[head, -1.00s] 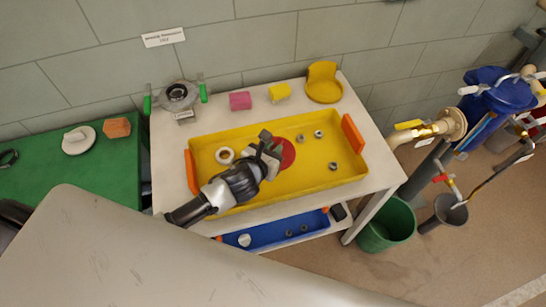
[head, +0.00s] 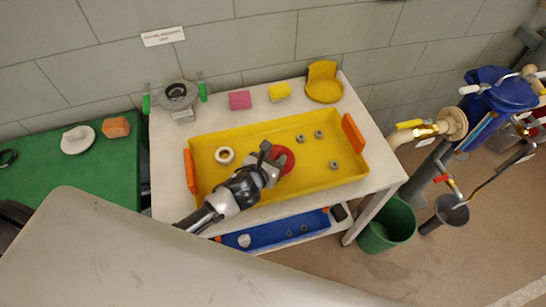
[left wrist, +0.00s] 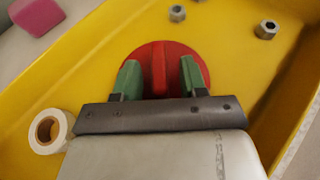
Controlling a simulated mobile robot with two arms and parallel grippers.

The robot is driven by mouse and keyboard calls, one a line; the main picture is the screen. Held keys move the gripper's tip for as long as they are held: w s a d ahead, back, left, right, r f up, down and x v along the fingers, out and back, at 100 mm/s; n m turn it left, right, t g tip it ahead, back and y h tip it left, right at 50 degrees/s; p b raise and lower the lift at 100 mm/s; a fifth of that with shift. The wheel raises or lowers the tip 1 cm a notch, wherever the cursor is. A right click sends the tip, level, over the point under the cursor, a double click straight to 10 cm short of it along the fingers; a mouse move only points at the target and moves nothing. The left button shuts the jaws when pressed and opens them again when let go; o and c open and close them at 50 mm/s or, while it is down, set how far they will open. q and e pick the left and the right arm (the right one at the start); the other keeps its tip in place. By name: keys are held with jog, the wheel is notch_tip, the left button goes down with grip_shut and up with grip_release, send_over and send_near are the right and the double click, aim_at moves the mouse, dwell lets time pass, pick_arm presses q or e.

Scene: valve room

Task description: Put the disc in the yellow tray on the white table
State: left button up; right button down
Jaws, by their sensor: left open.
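A red disc (head: 287,154) lies in the yellow tray (head: 318,178) on the white table (head: 168,150). In the left wrist view the disc (left wrist: 158,54) has a raised red bar across its middle. My left gripper (head: 273,156) is over the disc and covers part of it in the head view. In the left wrist view the gripper's green fingers (left wrist: 157,78) stand open, one on each side of the bar with gaps between. Whether they touch the disc's face I cannot tell. My right gripper is not in view.
A white ring (head: 225,155) and several nuts (head: 334,165) lie in the tray. Behind it stand a pink block (head: 240,100), a yellow block (head: 279,92) and a yellow holder (head: 324,90). Bare tabletop shows left of the tray. A blue tray (head: 270,232) sits below.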

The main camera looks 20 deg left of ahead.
pick_arm(q)
jog(key=shift+r, duration=0.15)
jog(key=v, duration=1.2)
